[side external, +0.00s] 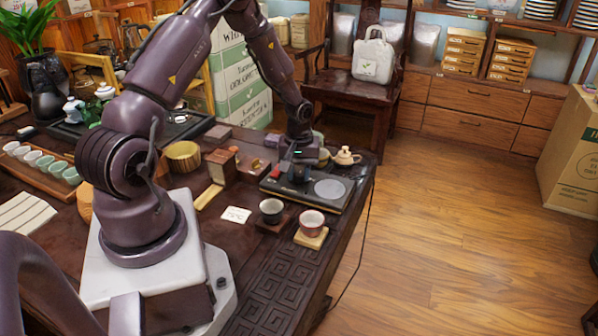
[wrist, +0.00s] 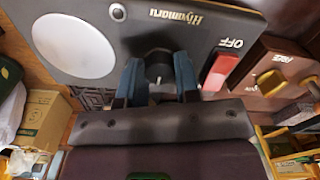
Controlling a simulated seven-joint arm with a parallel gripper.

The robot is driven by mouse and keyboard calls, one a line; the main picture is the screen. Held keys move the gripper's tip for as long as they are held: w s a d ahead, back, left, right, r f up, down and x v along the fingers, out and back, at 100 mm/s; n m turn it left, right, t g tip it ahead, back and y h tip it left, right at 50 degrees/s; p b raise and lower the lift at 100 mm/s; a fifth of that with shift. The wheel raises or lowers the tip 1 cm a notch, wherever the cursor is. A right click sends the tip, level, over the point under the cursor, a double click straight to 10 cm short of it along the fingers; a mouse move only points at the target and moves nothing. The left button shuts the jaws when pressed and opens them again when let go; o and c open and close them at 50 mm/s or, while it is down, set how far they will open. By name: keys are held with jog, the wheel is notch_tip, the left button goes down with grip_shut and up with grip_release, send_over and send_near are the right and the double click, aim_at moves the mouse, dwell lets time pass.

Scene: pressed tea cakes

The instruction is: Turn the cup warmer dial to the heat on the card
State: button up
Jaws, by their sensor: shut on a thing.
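The cup warmer (side external: 312,187) is a flat black unit at the right end of the dark table, with a round grey plate on it. In the wrist view the warmer (wrist: 215,22) shows a pale disc, "Hiyamaru" lettering, and a red switch (wrist: 221,72) beside the word OFF. My gripper (wrist: 158,76) points down at the panel, its blue fingers shut on the dark dial (wrist: 158,58) from both sides. The dial's setting is not readable. The white card (side external: 236,215) lies on the table in front of the warmer; its print is too small to read surely.
A dark cup (side external: 271,208) and a reddish cup (side external: 312,220) stand on small wooden coasters in front of the warmer. A cream teapot (side external: 346,157) stands behind it. Wooden boxes (side external: 222,166) sit to its left. A cable hangs off the table's right edge.

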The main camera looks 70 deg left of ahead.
aim_at(299, 174)
jog(key=shift+m, duration=0.3)
jog(key=m, duration=0.5)
jog(key=shift+m, duration=0.3)
jog(key=m, duration=0.5)
jog(key=shift+m, duration=0.3)
jog(key=o, duration=0.9)
jog(key=shift+r, duration=0.15)
notch_tip(299, 174, up, 13)
jog(key=shift+f, duration=0.15)
